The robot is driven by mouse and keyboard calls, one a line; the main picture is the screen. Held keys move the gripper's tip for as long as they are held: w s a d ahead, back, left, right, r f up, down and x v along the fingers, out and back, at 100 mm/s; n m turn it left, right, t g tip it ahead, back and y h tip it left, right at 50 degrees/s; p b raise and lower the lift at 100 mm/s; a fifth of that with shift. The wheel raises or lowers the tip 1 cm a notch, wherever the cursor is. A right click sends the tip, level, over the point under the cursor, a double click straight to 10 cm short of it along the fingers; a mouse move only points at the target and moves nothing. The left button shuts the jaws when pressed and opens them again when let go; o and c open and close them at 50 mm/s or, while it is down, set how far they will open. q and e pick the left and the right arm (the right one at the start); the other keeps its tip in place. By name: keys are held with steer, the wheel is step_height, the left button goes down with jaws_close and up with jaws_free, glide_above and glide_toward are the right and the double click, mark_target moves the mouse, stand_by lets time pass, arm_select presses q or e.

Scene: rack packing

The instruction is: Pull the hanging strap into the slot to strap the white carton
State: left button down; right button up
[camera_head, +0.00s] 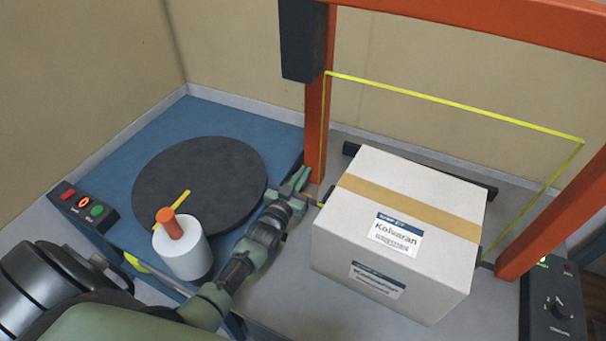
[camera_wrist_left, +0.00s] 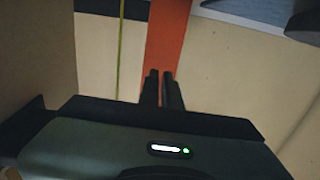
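The white carton (camera_head: 400,262), with brown tape and labels, stands upright on the grey table in the head view. The thin yellow strap (camera_head: 450,103) runs above it, down on the right and down by the left orange post; it also shows in the left wrist view (camera_wrist_left: 121,45). A short yellow piece is low by the carton's left edge; the slot is not clear. My left gripper (camera_head: 304,178) is left of the carton by the post. In the wrist view its fingers (camera_wrist_left: 161,76) show a narrow empty gap, with the strap to their left. My right gripper is out of view.
An orange frame (camera_head: 316,130) arches over the carton, with a black box (camera_head: 301,40) on its left post. A dark round turntable (camera_head: 215,165) and a white roll (camera_head: 182,257) stand left. A control box (camera_head: 552,305) is at right.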

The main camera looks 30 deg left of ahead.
arm_select(q)
steer(key=c, duration=1.6)
jaws_free()
steer(key=s, duration=0.8)
steer(key=shift+d, duration=0.25)
